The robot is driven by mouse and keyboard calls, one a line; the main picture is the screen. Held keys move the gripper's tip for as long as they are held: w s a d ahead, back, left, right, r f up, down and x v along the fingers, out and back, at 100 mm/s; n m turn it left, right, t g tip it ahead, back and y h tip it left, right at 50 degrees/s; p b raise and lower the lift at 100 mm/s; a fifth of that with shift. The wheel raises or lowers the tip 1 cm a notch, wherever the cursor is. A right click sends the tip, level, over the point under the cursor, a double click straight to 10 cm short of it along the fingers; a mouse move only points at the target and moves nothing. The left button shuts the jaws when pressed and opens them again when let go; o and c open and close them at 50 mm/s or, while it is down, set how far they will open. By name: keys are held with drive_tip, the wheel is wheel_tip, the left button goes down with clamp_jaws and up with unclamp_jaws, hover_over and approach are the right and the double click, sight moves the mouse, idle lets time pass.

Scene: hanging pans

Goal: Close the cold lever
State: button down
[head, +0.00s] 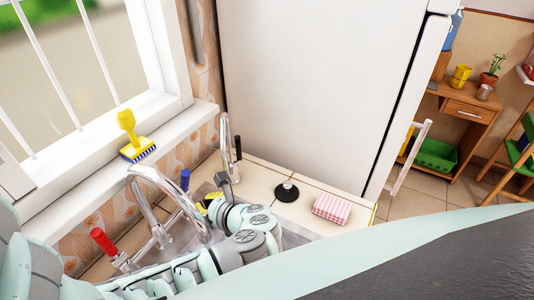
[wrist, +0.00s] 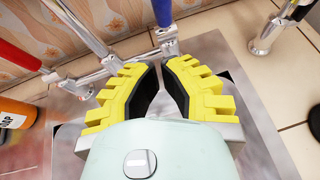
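The blue cold lever (head: 185,180) stands up behind the curved chrome faucet (head: 150,175) in the head view. In the wrist view the blue lever (wrist: 162,12) is at the top, its chrome base just beyond my fingertips. In the head view only a little yellow of my gripper (head: 210,201) shows; my arm and the faucet hide the rest. The red lever (head: 103,241) is on the faucet's near side; it also shows at left in the wrist view (wrist: 20,56).
A smaller chrome tap (head: 228,150) stands behind the sink. A black stopper (head: 287,192) and a pink striped sponge (head: 331,208) lie on the counter. A yellow brush (head: 132,138) is on the windowsill. An orange bottle (wrist: 14,116) is at left. A white fridge (head: 320,90) blocks the back.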

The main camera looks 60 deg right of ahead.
sight(181, 185)
drive_tip(key=shift+w+d+r+p, duration=0.15)
drive_tip(key=shift+w+p, duration=0.55)
drive_tip(key=shift+w, duration=0.7)
drive_tip(key=shift+w+d+r+p, duration=0.15)
drive_tip(key=shift+w+p, duration=0.55)
drive_tip(key=shift+w, duration=0.65)
drive_tip(key=g+p, duration=0.1)
drive_tip(key=p, duration=0.1)
drive_tip(key=w+r+p, duration=0.1)
drive_tip(key=p, duration=0.2)
drive_tip(key=shift+w+a+r+g, duration=0.1)
drive_tip(key=shift+a+r+g, duration=0.05)
drive_tip(key=shift+r+g, duration=0.2)
drive_tip(key=p, duration=0.1)
drive_tip(key=g+p, duration=0.1)
drive_tip(key=shift+w+r+p, duration=0.2)
drive_tip(key=shift+w+p, duration=0.1)
drive_tip(key=shift+w, duration=0.1)
drive_tip(key=shift+w+n+g+p, duration=0.2)
drive_tip(key=shift+n+g+p, duration=0.1)
drive_tip(key=shift+g+p, duration=0.2)
drive_tip(key=shift+w+f+g+p, duration=0.2)
drive_tip(key=shift+g+p, duration=0.15)
drive_tip(key=shift+p, duration=0.2)
